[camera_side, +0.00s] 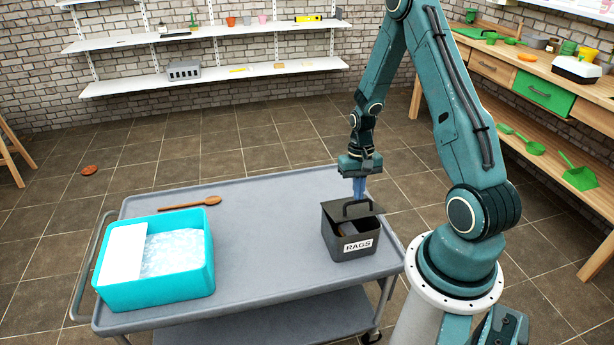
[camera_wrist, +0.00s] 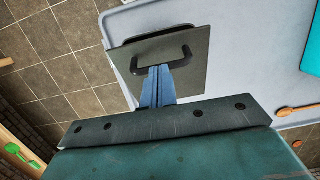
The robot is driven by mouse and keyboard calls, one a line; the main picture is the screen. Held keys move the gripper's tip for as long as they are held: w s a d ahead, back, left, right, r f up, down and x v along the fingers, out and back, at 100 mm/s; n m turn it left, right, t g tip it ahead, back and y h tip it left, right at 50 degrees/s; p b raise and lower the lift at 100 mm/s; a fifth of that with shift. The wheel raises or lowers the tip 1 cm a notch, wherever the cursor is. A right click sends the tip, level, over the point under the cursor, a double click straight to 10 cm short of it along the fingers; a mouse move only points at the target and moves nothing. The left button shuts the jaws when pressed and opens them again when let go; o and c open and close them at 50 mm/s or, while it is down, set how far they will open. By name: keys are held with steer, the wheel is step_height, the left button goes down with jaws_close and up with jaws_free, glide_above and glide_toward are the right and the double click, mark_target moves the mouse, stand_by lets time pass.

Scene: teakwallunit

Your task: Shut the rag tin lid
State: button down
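The rag tin (camera_side: 352,246) is a dark grey box with a white RAGS label, standing at the right end of the grey cart. Its lid (camera_side: 335,213) is partly raised, with a dark gap above the front wall where something brown shows inside. The lid (camera_wrist: 190,82) and its black handle (camera_wrist: 187,52) fill the middle top of the wrist view. My gripper (camera_side: 359,194) points down at the lid by the handle. In the wrist view its blue fingers (camera_wrist: 158,72) are together and overlap the handle; whether they touch it I cannot tell.
A turquoise tub (camera_side: 160,290) with a white sheet and pale contents stands at the cart's left end. A wooden spoon (camera_side: 197,203) lies behind it. The cart's middle (camera_side: 265,240) is clear. A workbench (camera_side: 520,75) stands at the right.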

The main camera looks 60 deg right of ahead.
steer(key=shift+f, duration=0.15)
steer(key=shift+s+a+f, duration=0.5)
steer(key=shift+s+f, duration=0.05)
steer(key=shift+f, duration=0.15)
steer(key=shift+r, duration=0.15)
step_height(320, 180, up, 14)
steer(key=shift+w+d, duration=0.2)
steer(key=shift+d, duration=0.1)
stand_by(0.8)
